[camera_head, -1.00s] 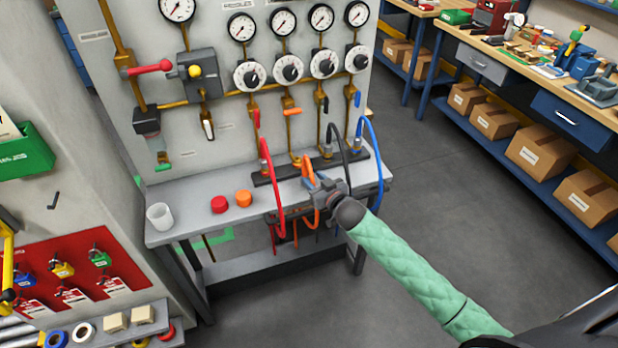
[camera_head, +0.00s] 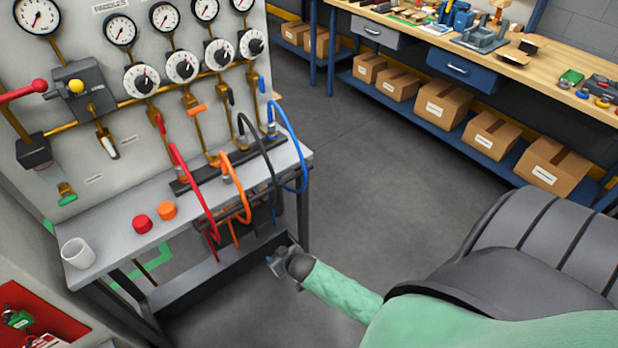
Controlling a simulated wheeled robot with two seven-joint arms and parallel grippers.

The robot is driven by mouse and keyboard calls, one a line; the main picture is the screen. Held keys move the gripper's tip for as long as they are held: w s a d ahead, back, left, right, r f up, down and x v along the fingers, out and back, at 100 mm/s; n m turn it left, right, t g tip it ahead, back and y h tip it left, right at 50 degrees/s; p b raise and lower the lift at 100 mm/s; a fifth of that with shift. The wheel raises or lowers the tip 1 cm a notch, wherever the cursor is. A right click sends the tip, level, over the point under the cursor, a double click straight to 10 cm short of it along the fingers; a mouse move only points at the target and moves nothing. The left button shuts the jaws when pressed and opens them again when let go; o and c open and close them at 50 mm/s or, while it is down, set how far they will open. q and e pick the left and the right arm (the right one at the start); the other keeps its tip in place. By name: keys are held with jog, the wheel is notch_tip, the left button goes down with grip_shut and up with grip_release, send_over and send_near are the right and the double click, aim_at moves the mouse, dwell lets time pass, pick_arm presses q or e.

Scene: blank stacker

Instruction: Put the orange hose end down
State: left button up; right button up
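The orange hose (camera_head: 240,184) arches up from the dark manifold strip (camera_head: 205,173) on the grey bench, between the red hose (camera_head: 190,180) and the black hose (camera_head: 265,150). Its upper end is at the strip, near the orange-handled valve pipe; the rest loops over the bench's front edge and hangs below. My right gripper (camera_head: 273,260) is low in front of the bench, below the top and apart from the orange hose. Its fingers are too small and dark to tell whether they are open. My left gripper is not in view.
A red cap (camera_head: 142,223), an orange cap (camera_head: 167,210) and a white cup (camera_head: 77,253) stand on the bench's left part (camera_head: 108,222). A blue hose (camera_head: 297,150) loops at the right end. Open floor (camera_head: 350,160) lies right of the bench.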

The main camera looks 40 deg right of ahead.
jog(key=s+a+f+g, duration=0.2)
jog(key=s+f+g, duration=0.1)
jog(key=s+f, duration=0.5)
jog(key=s+a+f+g, duration=0.2)
jog(key=s+f, duration=0.6)
jog(key=s, duration=0.4)
jog(key=s+a+f+g, duration=0.3)
jog(key=s+a+f, duration=0.1)
jog(key=s+f, duration=0.4)
jog(key=shift+s+f+n+g, duration=0.15)
jog(key=shift+s+n+g, duration=0.2)
jog(key=shift+s, duration=0.55)
